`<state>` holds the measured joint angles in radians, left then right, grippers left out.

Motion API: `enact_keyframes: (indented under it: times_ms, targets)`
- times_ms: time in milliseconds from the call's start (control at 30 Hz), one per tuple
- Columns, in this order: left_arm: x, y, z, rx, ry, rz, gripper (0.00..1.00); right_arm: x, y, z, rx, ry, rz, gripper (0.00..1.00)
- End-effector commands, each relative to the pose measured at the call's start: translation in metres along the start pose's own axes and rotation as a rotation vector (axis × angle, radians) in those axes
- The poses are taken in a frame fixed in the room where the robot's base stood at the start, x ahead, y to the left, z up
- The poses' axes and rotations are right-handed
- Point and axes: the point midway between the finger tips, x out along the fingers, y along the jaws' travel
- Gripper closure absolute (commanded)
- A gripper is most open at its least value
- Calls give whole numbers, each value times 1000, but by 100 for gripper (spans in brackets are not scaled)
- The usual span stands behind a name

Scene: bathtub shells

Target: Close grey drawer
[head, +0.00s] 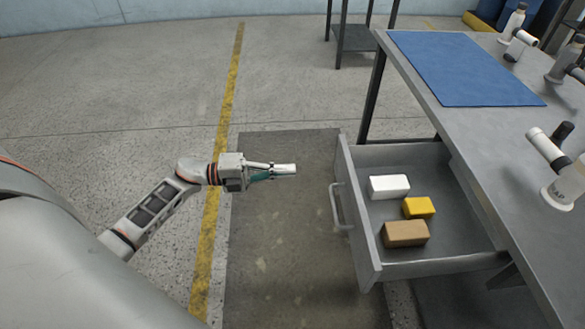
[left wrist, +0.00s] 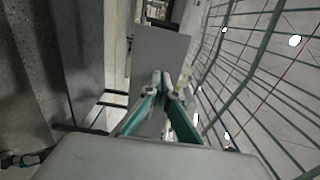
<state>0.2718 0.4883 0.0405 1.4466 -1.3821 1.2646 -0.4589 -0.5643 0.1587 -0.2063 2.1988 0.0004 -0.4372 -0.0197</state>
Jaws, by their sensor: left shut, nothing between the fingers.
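The grey drawer (head: 365,215) stands pulled open from under the grey table in the head view. Its front panel faces left and carries a curved metal handle (head: 337,207). My left gripper (head: 287,170) is shut and empty. It appears to the left of the drawer front, apart from it, with its fingers pointing right. In the left wrist view its teal fingers (left wrist: 162,78) meet at the tips. A flat grey panel (left wrist: 158,52) shows beyond them; I cannot tell whether it is the drawer. My right gripper is not seen.
A white block (head: 389,187), a yellow block (head: 418,208) and a brown block (head: 405,234) lie in the drawer. The table (head: 480,125) carries a blue mat (head: 465,68) and several white-and-black items at the right. The floor left of the drawer is clear.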

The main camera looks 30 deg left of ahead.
Motion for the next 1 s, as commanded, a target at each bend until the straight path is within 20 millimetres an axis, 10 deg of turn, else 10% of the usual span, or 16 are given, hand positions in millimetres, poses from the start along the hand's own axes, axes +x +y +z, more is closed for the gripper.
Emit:
enact_keyframes:
  times_ms: [500, 1000]
  targets:
    - [96, 0, 0, -3, -1, -4, 100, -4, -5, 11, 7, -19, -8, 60]
    - [113, 0, 0, -2, -1, -1, 100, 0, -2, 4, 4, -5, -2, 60]
